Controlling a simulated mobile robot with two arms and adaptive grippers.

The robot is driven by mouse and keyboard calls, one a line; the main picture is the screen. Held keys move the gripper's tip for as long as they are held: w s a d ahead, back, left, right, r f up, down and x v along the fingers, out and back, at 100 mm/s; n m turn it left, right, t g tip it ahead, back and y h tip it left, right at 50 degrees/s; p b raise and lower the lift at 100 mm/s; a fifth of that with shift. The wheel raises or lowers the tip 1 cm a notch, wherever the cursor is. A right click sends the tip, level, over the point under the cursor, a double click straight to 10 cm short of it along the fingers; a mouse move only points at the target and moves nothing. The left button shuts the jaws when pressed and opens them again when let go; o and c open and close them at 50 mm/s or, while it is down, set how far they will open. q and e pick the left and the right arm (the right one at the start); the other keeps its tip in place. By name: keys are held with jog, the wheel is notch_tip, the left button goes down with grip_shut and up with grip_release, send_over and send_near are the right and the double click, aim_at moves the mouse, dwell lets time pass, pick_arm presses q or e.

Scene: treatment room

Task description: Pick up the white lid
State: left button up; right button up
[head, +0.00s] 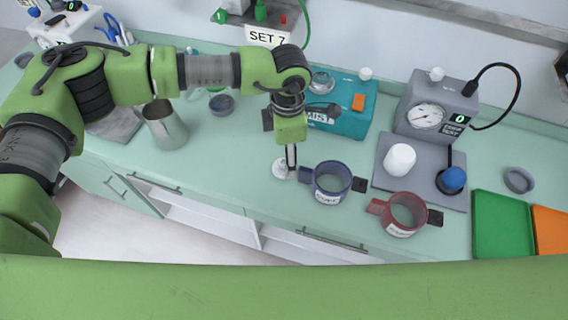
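The white lid (280,169) appears to be the small round white piece on the pale green counter, left of the blue cup. My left gripper (291,173) points down at the lid's right side, and its fingers cover part of it. The fingers look close together from this angle. I cannot tell whether they grip the lid or only stand beside it. My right gripper is not in view.
A blue cup (318,192) with side handles stands close right of my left gripper, with a red cup (393,218) beyond. A metal pitcher (163,130) stands left. A teal box (345,122) and grey gauge unit (430,95) stand behind. The counter between pitcher and lid is clear.

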aim_at(284, 161)
pick_arm(q)
jog(key=f+p, duration=0.1)
jog(key=a+f, duration=0.1)
jog(key=f, duration=0.1)
jog(key=shift+s+f+p, duration=0.15)
jog(key=shift+p, duration=0.25)
jog(key=shift+f, duration=0.45)
jog(key=shift+d, duration=0.1)
jog(key=c, duration=1)
jog(key=shift+r, duration=0.15)
